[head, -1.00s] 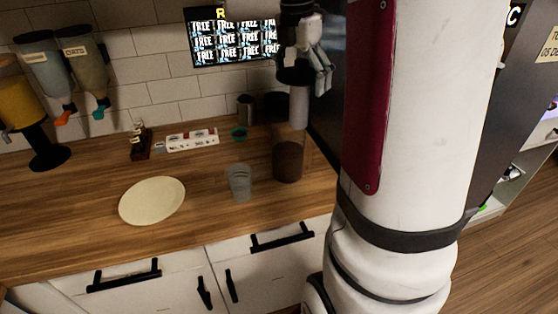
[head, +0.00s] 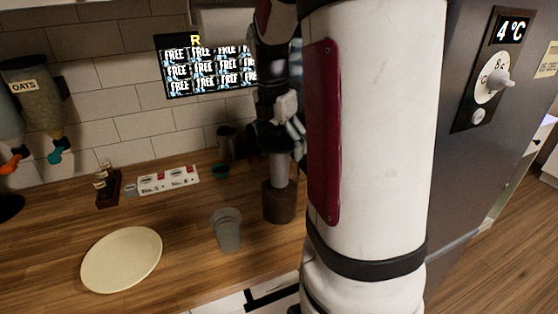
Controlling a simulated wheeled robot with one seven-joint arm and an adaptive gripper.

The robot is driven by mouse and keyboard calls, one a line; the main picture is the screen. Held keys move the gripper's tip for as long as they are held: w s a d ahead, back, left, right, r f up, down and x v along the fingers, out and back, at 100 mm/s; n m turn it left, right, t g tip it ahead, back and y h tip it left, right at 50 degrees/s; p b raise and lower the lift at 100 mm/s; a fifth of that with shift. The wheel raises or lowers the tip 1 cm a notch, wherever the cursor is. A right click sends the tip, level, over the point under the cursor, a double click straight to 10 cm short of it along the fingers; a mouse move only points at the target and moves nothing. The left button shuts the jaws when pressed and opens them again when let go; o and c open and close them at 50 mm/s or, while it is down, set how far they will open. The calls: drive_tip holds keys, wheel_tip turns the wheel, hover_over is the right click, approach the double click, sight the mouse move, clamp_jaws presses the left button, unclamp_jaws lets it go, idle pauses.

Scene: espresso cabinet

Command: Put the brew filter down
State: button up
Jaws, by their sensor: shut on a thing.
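My gripper (head: 281,141) is shut on a grey cylinder, which I take to be the brew filter (head: 279,170). It hangs upright below the dark fingers. Its lower end overlaps the top of a dark brown cylindrical vessel (head: 279,206) on the wooden counter. I cannot tell whether the filter is inside the vessel, touching it or in front of it. My arm hides part of the counter to the right of it.
A grey cup (head: 226,231) stands left of the brown vessel. A cream plate (head: 121,259) lies further left on the counter (head: 180,225). Behind are a power strip (head: 168,180), a small rack (head: 107,186) and a dark canister (head: 226,142).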

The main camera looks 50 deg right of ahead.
sight(280, 160)
drive_tip(key=shift+f, duration=1.95)
drive_tip(key=shift+f, duration=0.5)
drive_tip(key=o, duration=1)
drive_tip(key=shift+c, duration=0.2)
